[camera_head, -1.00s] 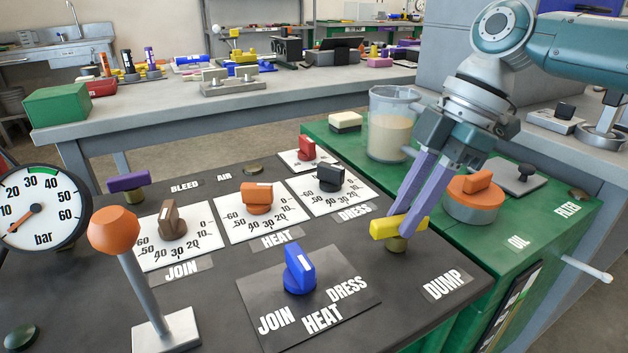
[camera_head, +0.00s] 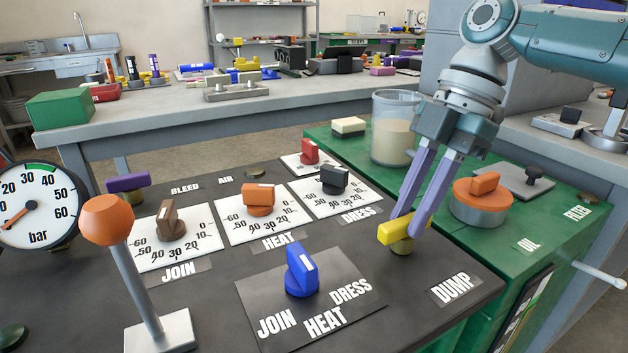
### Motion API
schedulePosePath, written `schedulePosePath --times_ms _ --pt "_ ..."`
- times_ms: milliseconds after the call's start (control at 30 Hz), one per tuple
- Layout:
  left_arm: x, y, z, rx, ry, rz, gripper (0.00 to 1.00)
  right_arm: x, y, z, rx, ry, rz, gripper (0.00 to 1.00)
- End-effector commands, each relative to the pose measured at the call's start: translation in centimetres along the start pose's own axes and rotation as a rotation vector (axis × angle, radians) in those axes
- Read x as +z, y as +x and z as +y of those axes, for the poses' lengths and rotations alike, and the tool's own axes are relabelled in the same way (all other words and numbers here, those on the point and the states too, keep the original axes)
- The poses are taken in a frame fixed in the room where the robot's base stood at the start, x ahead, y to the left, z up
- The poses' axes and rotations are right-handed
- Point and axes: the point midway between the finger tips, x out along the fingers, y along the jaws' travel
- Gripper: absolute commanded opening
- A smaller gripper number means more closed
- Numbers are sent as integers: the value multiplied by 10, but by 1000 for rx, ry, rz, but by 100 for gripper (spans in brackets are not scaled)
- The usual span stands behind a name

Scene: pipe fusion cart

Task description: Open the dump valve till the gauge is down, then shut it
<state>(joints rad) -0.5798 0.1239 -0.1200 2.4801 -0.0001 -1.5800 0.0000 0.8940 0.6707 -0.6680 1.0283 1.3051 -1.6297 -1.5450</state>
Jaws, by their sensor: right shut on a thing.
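The yellow dump valve handle (camera_head: 396,232) sits on a brass stem at the right of the dark panel, behind the DUMP label (camera_head: 454,288). My right gripper (camera_head: 408,228) reaches down from above, its two purple fingers shut on the handle and partly covering it. The round white gauge (camera_head: 40,222), marked bar, is at the left edge, its left rim cut off. Its orange needle points to the lower left, below the 10 side, near the low end. A green band lies near 30 to 40. My left gripper is not in view.
An orange-knobbed lever (camera_head: 108,220) stands at front left. A blue selector knob (camera_head: 301,270) and several dial knobs fill the panel. A purple bleed handle (camera_head: 127,183) is at back left. An orange oil cap (camera_head: 480,197) and a clear jug (camera_head: 393,128) stand near my right gripper.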

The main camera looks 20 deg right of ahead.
Motion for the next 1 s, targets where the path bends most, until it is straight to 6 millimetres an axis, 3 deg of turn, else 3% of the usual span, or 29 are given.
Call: schedulePosePath --times_ms 33,267,567,667,1000 --pt "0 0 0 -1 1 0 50 0 0 0 -2 -3 -1 26" --pt "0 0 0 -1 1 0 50 0 0 0 -1 -1 -1 52" --pt "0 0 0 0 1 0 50 0 -2 0 0 0 -1 52" --pt "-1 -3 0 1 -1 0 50 0 -14 1 3 0 -1 52" --pt "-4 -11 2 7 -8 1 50 0 -80 0 3 1 -1 52"
